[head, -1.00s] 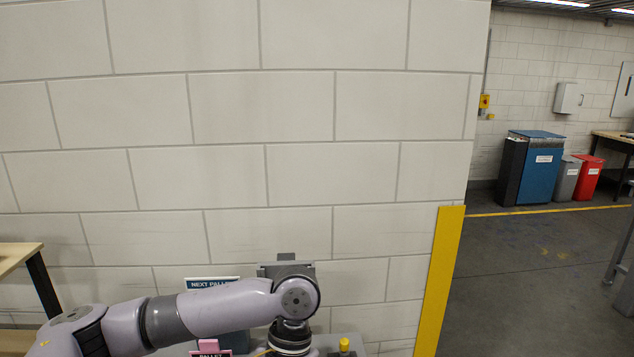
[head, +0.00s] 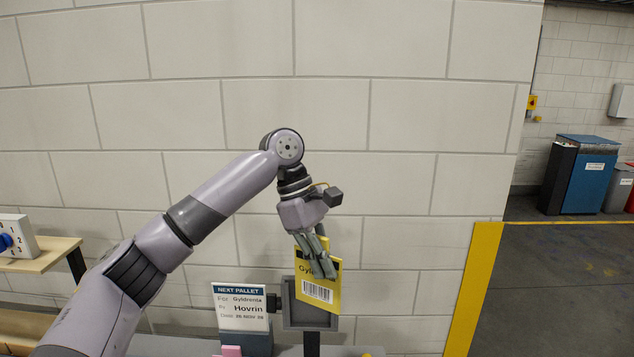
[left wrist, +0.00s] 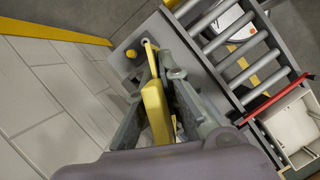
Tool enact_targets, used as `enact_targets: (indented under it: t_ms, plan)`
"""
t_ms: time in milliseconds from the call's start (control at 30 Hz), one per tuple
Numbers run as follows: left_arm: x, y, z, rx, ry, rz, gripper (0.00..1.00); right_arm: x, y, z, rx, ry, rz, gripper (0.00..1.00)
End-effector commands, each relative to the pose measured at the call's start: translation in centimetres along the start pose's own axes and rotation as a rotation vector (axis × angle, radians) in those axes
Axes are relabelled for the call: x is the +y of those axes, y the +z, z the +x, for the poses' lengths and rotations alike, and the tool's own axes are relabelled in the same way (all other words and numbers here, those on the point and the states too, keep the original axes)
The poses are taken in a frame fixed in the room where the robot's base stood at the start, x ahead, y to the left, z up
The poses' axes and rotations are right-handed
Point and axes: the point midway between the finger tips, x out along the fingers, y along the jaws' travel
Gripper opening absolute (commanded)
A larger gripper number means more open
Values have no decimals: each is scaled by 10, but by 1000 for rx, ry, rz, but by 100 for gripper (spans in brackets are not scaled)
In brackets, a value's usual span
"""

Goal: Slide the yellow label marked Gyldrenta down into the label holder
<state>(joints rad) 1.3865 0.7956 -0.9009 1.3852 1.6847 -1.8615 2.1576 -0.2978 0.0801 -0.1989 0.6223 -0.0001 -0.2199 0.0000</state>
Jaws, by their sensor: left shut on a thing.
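The yellow label (head: 318,288) has a barcode and partly hidden black lettering beginning "Gyl". My left gripper (head: 325,268) is shut on its upper part and holds it tilted in front of the grey label holder (head: 288,305). The label overlaps the holder's upper part in the head view; I cannot tell whether they touch. In the left wrist view the label (left wrist: 156,110) shows edge-on between the fingers of my left gripper (left wrist: 158,75). My right gripper is out of view.
A block wall (head: 420,130) is close behind. A roller conveyor (left wrist: 235,45) and a red bar (left wrist: 275,98) show in the wrist view. A wooden table (head: 45,255) stands at the left.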

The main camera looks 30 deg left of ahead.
Motion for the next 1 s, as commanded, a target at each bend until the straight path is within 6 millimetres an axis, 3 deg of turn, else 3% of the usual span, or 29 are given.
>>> enact_targets:
  t_ms: [33, 100, 200, 333, 833, 1000]
  plan:
    - [8, 4, -27, 0, 37, -77, 0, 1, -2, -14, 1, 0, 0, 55]
    - [16, 5, -50, 1, 80, -182, 0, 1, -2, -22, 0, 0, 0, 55]
    - [25, 6, -75, 3, 129, -302, 0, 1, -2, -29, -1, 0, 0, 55]
    - [31, 6, -94, 5, 167, -399, 0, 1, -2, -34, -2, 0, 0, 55]
    - [32, 5, -98, 1, 178, -430, 0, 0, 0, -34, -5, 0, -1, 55]
    - [32, -1, -83, 3, 179, -430, 0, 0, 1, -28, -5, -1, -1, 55]
